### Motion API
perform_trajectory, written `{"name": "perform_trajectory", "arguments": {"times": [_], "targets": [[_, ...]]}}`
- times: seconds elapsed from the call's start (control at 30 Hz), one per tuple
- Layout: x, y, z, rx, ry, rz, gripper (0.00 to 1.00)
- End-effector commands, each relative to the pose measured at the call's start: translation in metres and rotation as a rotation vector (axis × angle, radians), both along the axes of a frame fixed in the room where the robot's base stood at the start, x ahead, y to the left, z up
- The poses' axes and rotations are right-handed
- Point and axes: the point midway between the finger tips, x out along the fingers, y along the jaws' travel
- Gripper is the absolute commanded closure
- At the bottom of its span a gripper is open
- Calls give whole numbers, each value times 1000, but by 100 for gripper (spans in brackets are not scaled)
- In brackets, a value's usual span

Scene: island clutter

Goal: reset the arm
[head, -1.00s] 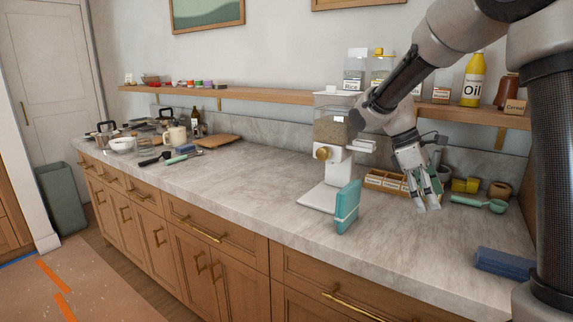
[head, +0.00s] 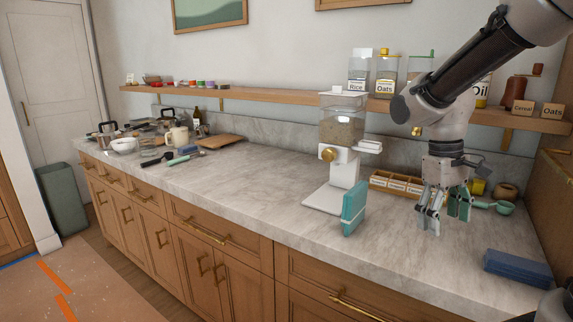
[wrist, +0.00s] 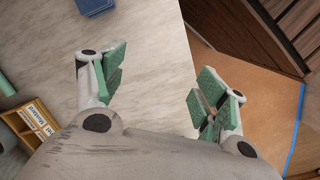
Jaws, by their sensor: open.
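My gripper (head: 444,212) hangs from the arm above the right part of the counter, fingers pointing down. In the wrist view my gripper (wrist: 158,92) has its green-padded fingers wide apart with nothing between them. Below the fingers show the pale marble counter (wrist: 150,40) and, past its edge, the orange-brown floor (wrist: 240,80).
A white dispenser (head: 343,150) and teal box (head: 354,208) stand left of my gripper. A blue block (head: 516,268) lies to the right, near the front edge. A labelled wooden box (head: 395,186) and green scoop (head: 503,208) are close by. The counter's middle is clear.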

Motion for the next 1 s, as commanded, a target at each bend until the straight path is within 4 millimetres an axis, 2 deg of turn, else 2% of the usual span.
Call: {"name": "perform_trajectory", "arguments": {"times": [0.2,0.4,0.6,1.0], "targets": [[-60,-10,24,114,-222,-218,27],[-102,-21,42,178,-396,-310,27],[-113,-29,60,187,-493,-337,27],[-114,-30,61,186,-497,-343,27]]}}
